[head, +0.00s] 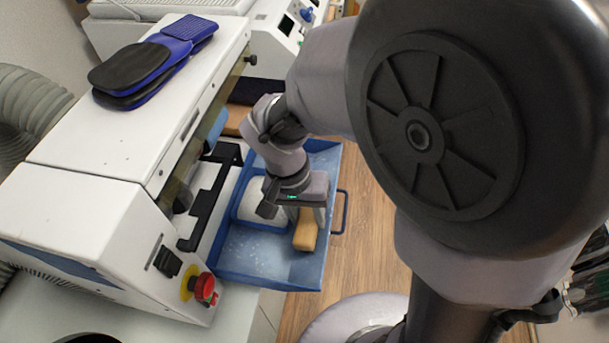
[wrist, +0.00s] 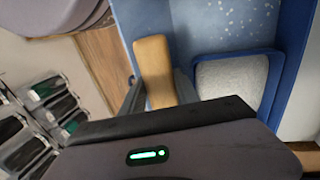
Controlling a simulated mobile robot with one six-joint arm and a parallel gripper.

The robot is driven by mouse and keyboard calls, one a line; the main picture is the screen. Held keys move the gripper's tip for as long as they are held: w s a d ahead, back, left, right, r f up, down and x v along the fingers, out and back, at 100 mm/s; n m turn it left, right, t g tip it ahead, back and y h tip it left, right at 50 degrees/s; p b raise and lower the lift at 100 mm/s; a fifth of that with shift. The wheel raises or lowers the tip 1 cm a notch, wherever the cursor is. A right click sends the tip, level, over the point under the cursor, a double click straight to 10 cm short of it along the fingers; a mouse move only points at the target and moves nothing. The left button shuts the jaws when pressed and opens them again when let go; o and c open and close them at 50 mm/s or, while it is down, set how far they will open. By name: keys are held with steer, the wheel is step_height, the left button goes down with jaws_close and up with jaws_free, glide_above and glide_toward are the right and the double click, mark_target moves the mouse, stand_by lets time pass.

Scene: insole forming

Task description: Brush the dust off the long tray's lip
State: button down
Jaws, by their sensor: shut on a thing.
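The long blue tray (head: 275,272) sticks out from the front of the white machine, with pale dust specks on its floor. The specks also show on the tray in the wrist view (wrist: 208,30). My gripper (head: 294,214) is over the tray, its fingers closed around a wooden brush handle (head: 306,232). In the wrist view the handle (wrist: 154,62) sits between the fingertips of my gripper (wrist: 158,92). The brush's bristles are hidden, so I cannot tell whether they touch the tray.
A smaller blue-rimmed holder with a white pad (head: 258,205) sits in the tray, left of my gripper. A red stop button (head: 204,287) is on the machine (head: 110,235). Blue and black insoles (head: 145,65) lie on its top.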

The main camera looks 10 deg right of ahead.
steer(key=shift+s+a+f, duration=0.1)
steer(key=shift+s+a, duration=0.2)
steer(key=shift+s, duration=0.6)
step_height(320, 180, up, 8)
steer(key=p, duration=0.7)
steer(key=shift+w+r, duration=0.1)
steer(key=shift+r, duration=0.1)
steer(key=shift+f, duration=0.15)
